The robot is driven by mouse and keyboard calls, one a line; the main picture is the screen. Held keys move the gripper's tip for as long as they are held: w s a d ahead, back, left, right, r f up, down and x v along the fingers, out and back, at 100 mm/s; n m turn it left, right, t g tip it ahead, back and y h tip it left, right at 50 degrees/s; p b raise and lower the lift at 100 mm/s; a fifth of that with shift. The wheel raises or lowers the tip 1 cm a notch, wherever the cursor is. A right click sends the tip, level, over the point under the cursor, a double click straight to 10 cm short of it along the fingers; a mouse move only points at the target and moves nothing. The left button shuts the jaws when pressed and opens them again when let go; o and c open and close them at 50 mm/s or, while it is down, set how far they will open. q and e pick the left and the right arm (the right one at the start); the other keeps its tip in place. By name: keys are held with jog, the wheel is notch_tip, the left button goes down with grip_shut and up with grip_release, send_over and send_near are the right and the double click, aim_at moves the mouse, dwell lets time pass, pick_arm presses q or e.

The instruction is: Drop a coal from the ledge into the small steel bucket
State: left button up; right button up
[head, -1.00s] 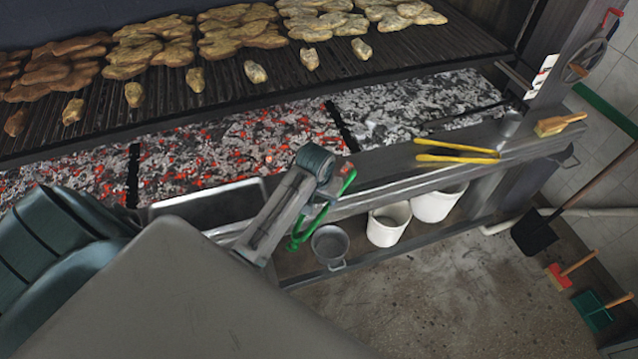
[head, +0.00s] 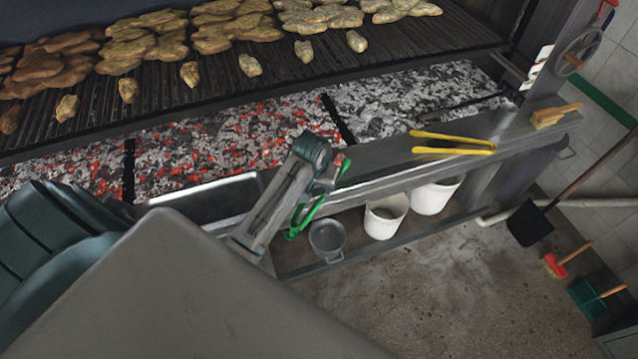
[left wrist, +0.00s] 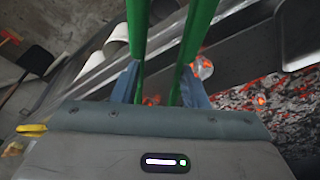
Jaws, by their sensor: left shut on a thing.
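My left gripper (head: 324,184) is shut on green tongs (head: 306,216), near the front ledge (head: 375,165) of the grill. In the left wrist view the two green tong arms (left wrist: 191,45) run up between my blue fingers (left wrist: 160,86). A greyish lump with an orange glow, seemingly a coal (left wrist: 203,67), shows beside the right tong arm; I cannot tell whether the tongs touch it. The small steel bucket (head: 327,240) stands upright on the lower shelf, below and slightly right of the tongs in the head view. My right gripper is not in view.
Two white buckets (head: 384,217) stand right of the steel bucket. Yellow tongs (head: 455,151) and a wooden brush (head: 553,116) lie on the ledge. Glowing coals (head: 215,150) lie behind, under a grate (head: 150,100) with food. A shovel (head: 530,222) leans at right.

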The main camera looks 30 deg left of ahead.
pick_arm(q)
grip_shut()
jog(key=shift+r, duration=2.25)
jog(key=s+d+r, duration=0.1)
jog(key=s, duration=0.6)
jog(key=s+d+r, duration=0.2)
jog(key=s, duration=0.5)
jog(key=shift+s, duration=0.35)
